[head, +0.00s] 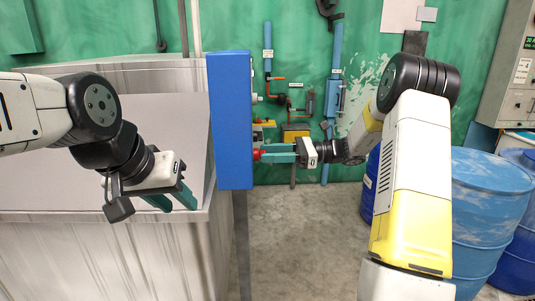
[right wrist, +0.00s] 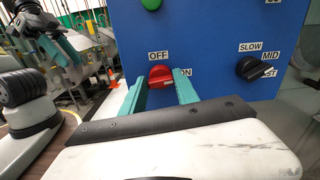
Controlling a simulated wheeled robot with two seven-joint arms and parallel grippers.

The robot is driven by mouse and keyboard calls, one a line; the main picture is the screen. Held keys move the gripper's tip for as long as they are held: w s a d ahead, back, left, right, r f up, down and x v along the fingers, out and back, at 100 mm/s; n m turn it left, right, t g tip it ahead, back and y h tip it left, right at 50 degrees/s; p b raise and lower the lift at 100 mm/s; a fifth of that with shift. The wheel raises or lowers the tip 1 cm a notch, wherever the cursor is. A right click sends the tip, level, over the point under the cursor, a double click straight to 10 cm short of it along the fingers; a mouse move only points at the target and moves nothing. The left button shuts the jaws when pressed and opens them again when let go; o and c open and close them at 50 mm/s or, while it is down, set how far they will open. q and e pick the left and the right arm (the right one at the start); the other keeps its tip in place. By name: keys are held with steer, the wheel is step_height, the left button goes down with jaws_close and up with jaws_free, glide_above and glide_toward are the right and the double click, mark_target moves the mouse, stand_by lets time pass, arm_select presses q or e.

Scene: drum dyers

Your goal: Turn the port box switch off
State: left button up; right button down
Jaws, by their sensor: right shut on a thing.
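The port box (head: 230,120) is a tall blue box, seen nearly edge-on in the head view. Its blue front panel (right wrist: 215,45) fills much of the right wrist view. The red switch (right wrist: 160,76) sits on that panel, with an OFF label at its upper left and an ON label at its right. My right gripper (right wrist: 161,88) has its teal fingers on either side of the switch and is shut on it. The exact angle of the switch is hard to tell. In the head view, my left gripper (head: 178,205) is open and empty over the edge of the grey vat.
A black speed knob (right wrist: 253,68) with SLOW and MID labels is right of the switch. A green button (right wrist: 151,4) is above. The grey vat (head: 180,217) stands left of the box. Blue drums (head: 490,200) stand at the right. Bare floor lies between.

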steer(key=shift+s+f+n, duration=0.1)
steer(key=shift+f+n, duration=0.05)
steer(key=shift+n, duration=3.95)
steer(key=shift+s+f+n, duration=0.1)
steer(key=shift+n, duration=4)
steer(key=c, duration=0.9)
jaws_free()
steer(key=d, duration=0.8)
